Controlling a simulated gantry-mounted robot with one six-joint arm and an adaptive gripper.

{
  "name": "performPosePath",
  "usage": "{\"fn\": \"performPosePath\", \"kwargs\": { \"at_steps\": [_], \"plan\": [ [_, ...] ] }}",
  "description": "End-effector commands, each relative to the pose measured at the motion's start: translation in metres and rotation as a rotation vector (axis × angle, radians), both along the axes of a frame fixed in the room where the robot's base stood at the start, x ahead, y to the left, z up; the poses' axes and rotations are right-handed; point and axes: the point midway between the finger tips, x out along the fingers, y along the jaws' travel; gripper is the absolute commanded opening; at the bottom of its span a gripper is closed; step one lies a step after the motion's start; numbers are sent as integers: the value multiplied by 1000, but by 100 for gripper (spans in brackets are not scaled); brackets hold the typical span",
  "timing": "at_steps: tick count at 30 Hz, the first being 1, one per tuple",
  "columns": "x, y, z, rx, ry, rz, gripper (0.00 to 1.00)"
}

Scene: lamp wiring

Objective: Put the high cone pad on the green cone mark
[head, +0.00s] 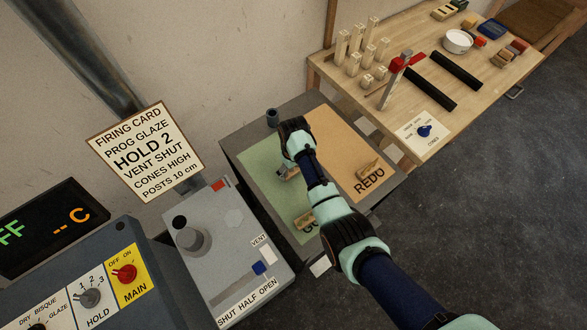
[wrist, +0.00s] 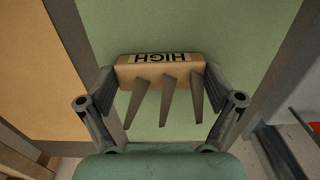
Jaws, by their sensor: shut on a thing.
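My gripper (head: 287,168) is over the green half of a two-coloured board (head: 262,165) in the head view. No separate green cone mark can be made out. Dark lettering at the green half's front is partly hidden by another small tan piece (head: 308,221) and my arm.
Another tan pad (head: 368,168) sits on the orange half by the word REDO. A dark cylinder (head: 272,117) stands at the board's back corner. The grey vent box (head: 225,240) is to the left. A wooden table (head: 440,110) with posts and dark bars is at the right.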

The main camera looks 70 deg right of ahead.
Motion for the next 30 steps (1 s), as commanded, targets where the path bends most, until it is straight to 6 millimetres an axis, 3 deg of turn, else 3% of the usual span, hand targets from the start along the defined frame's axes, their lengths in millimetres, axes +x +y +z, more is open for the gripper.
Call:
{"fn": "performPosePath", "kwargs": {
  "at_steps": [9,10,11,23,30],
  "plan": [
    [0,0,-3,-1,-1,0,48],
    [0,0,-2,-1,-1,0,96],
    [0,0,-2,-1,-1,0,100],
    [0,0,5,-1,-1,0,100],
    [1,-1,59,-3,-3,0,100]
  ]
}}
